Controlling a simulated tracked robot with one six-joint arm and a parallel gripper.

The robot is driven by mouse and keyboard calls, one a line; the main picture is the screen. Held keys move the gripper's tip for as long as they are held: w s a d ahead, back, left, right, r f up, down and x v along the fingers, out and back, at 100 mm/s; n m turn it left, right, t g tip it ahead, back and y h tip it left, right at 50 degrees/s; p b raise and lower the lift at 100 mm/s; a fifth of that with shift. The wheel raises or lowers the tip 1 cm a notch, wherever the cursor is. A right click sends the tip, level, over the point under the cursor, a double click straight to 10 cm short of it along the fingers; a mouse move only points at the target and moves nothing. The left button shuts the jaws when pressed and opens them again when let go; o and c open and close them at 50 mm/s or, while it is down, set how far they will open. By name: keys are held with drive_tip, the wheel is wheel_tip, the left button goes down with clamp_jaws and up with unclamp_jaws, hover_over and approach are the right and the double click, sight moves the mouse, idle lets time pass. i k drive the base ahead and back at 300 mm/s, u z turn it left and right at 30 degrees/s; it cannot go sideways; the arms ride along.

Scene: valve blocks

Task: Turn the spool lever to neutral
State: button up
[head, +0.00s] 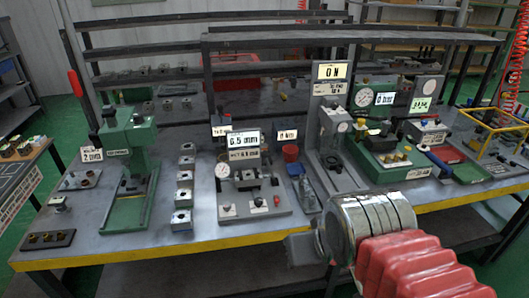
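I cannot single out the spool lever for certain in the head view. A blue handle (438,164) slants beside the green-based test rig (385,160) at the right of the bench. A red-gripped lever (77,88) rises at the left by the green press (130,150). A valve block unit (252,200) with a dial and a "6.5 mm" display stands in the middle. My gripper (302,248) shows only as a small grey end in front of the bench's front edge, apart from these things. Its fingers cannot be made out.
The grey bench (90,225) has a yellow front edge (150,254). Several small metal blocks (183,195) stand in a row. A grey stand (333,130) under an "ON" sign and a yellow frame (495,130) stand further right. Bare benchtop lies at front left.

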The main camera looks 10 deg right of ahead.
sight(264, 154)
drive_tip(key=z, duration=0.05)
drive_tip(key=i, duration=1)
drive_tip(key=u, duration=1.45)
drive_tip(key=k, duration=0.45)
drive_tip(key=z, duration=0.25)
